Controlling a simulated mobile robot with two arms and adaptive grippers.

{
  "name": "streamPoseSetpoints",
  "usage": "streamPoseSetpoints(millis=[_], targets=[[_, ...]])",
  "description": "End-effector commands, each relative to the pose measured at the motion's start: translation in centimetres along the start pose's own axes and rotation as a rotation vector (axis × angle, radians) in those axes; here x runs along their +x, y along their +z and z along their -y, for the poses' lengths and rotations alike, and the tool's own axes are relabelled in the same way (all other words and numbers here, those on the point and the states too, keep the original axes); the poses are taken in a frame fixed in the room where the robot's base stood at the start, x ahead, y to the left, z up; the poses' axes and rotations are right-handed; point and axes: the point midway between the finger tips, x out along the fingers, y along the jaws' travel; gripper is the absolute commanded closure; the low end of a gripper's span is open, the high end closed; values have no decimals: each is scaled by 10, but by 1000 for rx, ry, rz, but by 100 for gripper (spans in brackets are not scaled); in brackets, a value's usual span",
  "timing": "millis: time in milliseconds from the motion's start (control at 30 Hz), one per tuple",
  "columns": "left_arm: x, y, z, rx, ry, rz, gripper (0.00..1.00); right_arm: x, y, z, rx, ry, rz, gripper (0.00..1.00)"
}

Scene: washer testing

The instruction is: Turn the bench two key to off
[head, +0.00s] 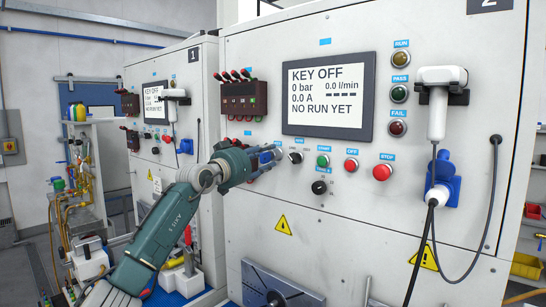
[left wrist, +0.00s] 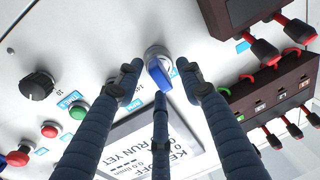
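Bench two (head: 360,210) is the large white cabinet with a "2" plate at its top right. Its screen (head: 328,95) reads KEY OFF, 0 bar, 0.0 A, NO RUN YET. In the left wrist view the blue key (left wrist: 160,75) sits in a round silver lock on the panel. My left gripper (head: 274,155) is at the panel, left of the black selector knob, and hides the key in the head view. In the left wrist view its fingers (left wrist: 160,80) stand around the key with gaps at both sides; whether the middle finger touches it is unclear. My right gripper is not in view.
Right of my left gripper are a green start button (head: 323,161), a red button (head: 351,164), a red stop knob (head: 382,172) and a black dial (head: 319,187). A dark box with red-capped levers (head: 244,99) projects above. Bench one (head: 175,75) stands behind at left.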

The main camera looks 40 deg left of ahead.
Motion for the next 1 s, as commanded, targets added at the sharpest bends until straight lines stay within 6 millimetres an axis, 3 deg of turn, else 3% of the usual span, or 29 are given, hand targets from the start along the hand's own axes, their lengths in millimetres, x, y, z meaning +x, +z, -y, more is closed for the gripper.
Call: streamPoseSetpoints(millis=[267, 800, 1000], targets=[[-14, 3, -3, -1, 6, 3, 62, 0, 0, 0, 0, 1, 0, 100], [-106, 0, 1, 1, -1, -2, 62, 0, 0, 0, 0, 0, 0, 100], [-120, -1, 1, 0, -1, -2, 62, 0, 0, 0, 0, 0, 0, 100]])
